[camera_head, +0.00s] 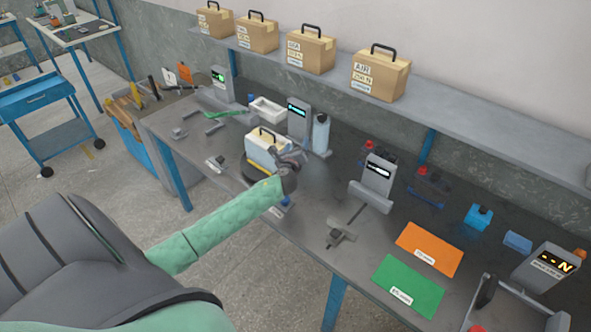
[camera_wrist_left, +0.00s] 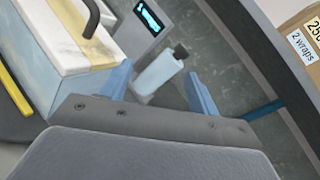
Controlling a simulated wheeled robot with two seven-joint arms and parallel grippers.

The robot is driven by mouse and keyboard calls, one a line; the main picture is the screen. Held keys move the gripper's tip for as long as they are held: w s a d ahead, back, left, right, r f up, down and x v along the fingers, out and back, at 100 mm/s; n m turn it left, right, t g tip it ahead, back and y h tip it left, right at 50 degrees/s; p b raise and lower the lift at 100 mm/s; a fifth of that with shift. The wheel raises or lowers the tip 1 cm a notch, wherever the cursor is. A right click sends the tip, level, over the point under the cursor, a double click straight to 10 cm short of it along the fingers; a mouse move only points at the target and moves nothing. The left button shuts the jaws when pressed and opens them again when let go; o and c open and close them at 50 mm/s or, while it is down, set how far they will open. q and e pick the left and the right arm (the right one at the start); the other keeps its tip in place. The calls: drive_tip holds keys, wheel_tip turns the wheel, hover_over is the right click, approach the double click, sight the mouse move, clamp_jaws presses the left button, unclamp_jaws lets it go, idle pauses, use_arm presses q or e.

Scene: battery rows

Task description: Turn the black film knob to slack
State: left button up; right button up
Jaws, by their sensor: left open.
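A pale film roll (camera_head: 321,133) stands upright beside a grey post with a lit display (camera_head: 298,118), behind the turntable. Its small dark cap, which looks like the black film knob (camera_wrist_left: 181,51), shows clearly in the left wrist view. I cannot tell which way the knob is turned. My left gripper (camera_head: 298,158) is at the right side of the white and light blue box. In the left wrist view its blue fingers (camera_wrist_left: 158,75) are apart and empty, with the roll seen beyond them, apart from both fingers. My right gripper is not in view.
The handled box (camera_head: 262,149) stands on a round turntable (camera_head: 252,173) with a yellow edge, close to my left gripper. A white tray (camera_head: 266,108) lies behind it. Orange (camera_head: 429,249) and green (camera_head: 408,286) sheets lie to the right. Cartons stand on the back shelf (camera_head: 470,142).

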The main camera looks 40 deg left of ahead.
use_arm(q)
drive_tip(key=s+d+n+g+y+b, duration=0.1)
drive_tip(key=s+d+n+g, duration=0.5)
drive_tip(key=n, duration=1)
drive_tip(key=s, duration=0.3)
drive_tip(key=shift+d+f+n, duration=0.15)
drive_tip(key=shift+f+n, duration=0.15)
drive_tip(key=shift+f, duration=0.05)
